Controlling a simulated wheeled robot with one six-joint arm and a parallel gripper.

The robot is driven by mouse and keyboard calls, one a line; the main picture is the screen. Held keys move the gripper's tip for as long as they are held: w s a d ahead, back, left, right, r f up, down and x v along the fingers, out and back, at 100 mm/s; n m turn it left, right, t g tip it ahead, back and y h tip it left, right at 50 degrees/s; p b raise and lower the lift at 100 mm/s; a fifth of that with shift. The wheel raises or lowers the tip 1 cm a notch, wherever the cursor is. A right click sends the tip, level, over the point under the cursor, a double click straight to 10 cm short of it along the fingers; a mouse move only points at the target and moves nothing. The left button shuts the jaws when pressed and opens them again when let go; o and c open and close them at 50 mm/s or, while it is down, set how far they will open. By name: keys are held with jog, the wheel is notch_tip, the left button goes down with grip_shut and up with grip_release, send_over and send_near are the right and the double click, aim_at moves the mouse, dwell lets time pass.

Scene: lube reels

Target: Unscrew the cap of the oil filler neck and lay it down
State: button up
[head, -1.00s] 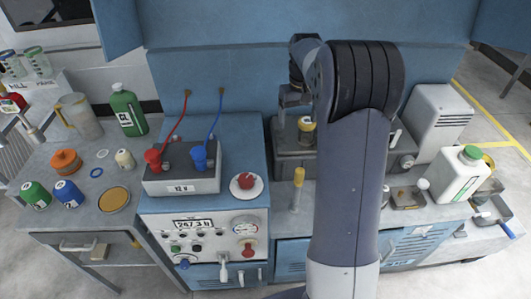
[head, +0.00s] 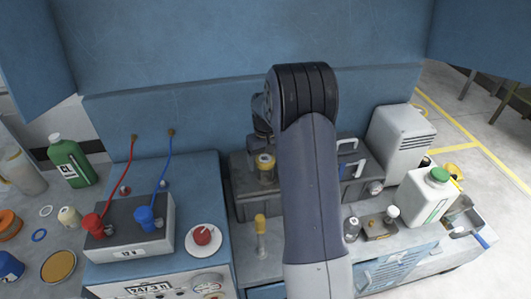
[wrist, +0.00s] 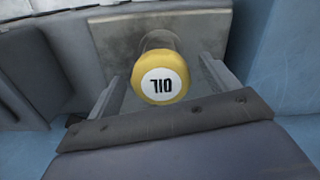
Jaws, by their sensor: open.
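The oil filler cap is yellow with a white disc lettered OIL, upside down in the wrist view (wrist: 162,84). In the head view the cap (head: 265,161) sits on top of the upright grey filler neck (head: 266,177). My gripper (wrist: 163,76) is open in the wrist view, with one finger left and one right of the cap and visible gaps on both sides. The fingers do not appear to touch it. In the head view my arm hides most of the gripper; its wrist is just above and behind the cap.
A grey box with red and blue leads (head: 130,228) and a red knob on a white disc (head: 203,236) stand left. A yellow-topped post (head: 261,238) is in front.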

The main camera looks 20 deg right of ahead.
jog(key=shift+c, duration=0.2)
jog(key=c, duration=1)
jog(key=n, duration=0.5)
jog(key=shift+d+f+n, duration=0.1)
jog(key=shift+n, duration=1)
jog(key=n, duration=0.3)
jog(key=n, duration=0.4)
jog(key=shift+w+f, duration=0.1)
jog(key=shift+n, duration=0.7)
